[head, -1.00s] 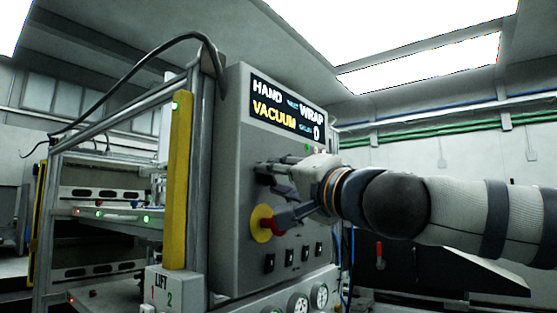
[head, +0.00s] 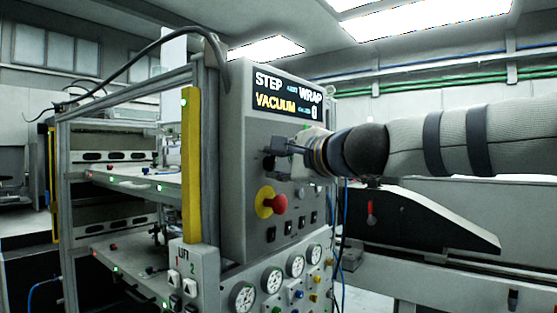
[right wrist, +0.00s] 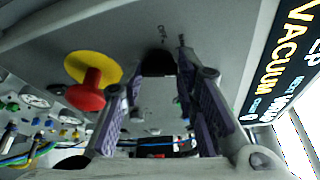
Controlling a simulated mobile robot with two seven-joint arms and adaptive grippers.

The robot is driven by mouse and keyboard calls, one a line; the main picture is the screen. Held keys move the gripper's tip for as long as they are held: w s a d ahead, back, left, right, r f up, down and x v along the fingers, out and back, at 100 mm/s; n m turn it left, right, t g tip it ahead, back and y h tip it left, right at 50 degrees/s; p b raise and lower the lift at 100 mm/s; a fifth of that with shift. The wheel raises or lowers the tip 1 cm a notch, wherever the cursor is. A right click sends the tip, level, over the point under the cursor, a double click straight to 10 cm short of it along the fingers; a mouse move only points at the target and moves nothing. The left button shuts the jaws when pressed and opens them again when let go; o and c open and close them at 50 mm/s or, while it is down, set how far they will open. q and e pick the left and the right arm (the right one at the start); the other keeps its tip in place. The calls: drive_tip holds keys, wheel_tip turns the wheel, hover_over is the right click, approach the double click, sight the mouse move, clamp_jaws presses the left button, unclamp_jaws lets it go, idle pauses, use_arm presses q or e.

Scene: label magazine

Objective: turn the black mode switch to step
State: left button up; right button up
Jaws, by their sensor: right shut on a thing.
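The black mode switch (right wrist: 157,62) shows in the right wrist view between the fingers of my right gripper (right wrist: 158,84), which is shut on it. In the head view my right gripper (head: 276,152) is at the panel face below the display, and its fingers and wrist hide most of the switch. The display (head: 287,95) on the grey panel reads STEP, WRAP and VACUUM. It also shows, cut off, at the right of the right wrist view (right wrist: 283,62). My left gripper is in neither view.
A red emergency button on a yellow disc (head: 270,203) sits just below the gripper. Below it are several small black switches (head: 288,227) and round gauges (head: 243,298). A yellow post (head: 191,165) and the metal frame stand at the left. A black sloped cover (head: 425,215) lies to the right.

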drive_tip(key=shift+r+m, duration=0.2)
drive_tip(key=shift+m, duration=0.3)
idle(0.4)
drive_tip(key=o, duration=1.2)
drive_tip(key=shift+f, duration=0.1)
drive_tip(key=shift+c, duration=0.2)
drive_tip(key=v, duration=1.2)
drive_tip(key=shift+r, duration=0.3)
drive_tip(key=shift+d, duration=0.1)
